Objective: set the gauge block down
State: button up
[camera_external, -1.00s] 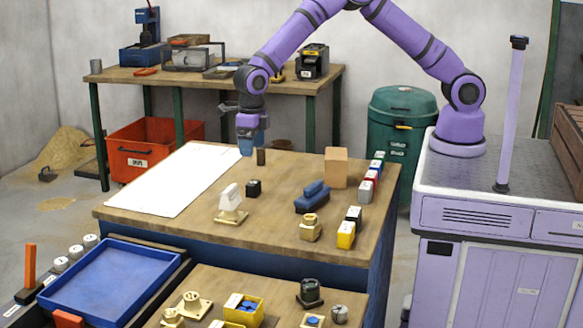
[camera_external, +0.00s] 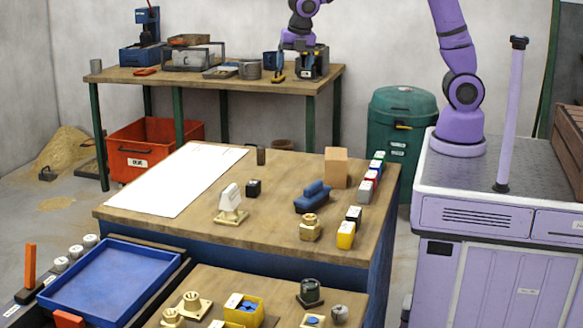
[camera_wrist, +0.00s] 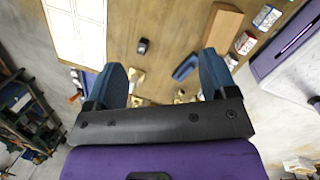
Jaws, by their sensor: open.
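The small dark upright block (camera_external: 261,155), which I take to be the gauge block, stands on the wooden bench near its back edge, right of the white sheet. My gripper (camera_external: 288,66) is high up, well apart from it, and overlaps the back table in the external view. In the wrist view my gripper (camera_wrist: 164,82) shows two blue fingers spread wide with nothing between them. A small dark piece (camera_wrist: 143,46) lies beyond them on the bench; I cannot tell whether it is that block or the black cube (camera_external: 253,187).
The white sheet (camera_external: 175,180) covers the bench's left side. A tan box (camera_external: 336,168), a blue piece (camera_external: 312,197), a cream stand (camera_external: 230,205), a brass piece (camera_external: 310,228) and a row of small coloured blocks (camera_external: 368,182) occupy the middle and right.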

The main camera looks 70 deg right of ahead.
jog(key=s+d+r+m+t, duration=0.1)
jog(key=s+d+r+m, duration=0.9)
jog(key=s+d, duration=0.4)
jog(key=s+d+f+m+t, duration=0.1)
jog(key=s+d+m, duration=0.2)
jog(key=s+m, duration=0.3)
jog(key=s+d+m+t, duration=0.1)
jog(key=s+d+m, duration=0.3)
jog(key=s+m, duration=0.3)
jog(key=s, duration=0.2)
jog(key=shift+s+f+y, duration=0.3)
jog(key=shift+f+y, duration=0.1)
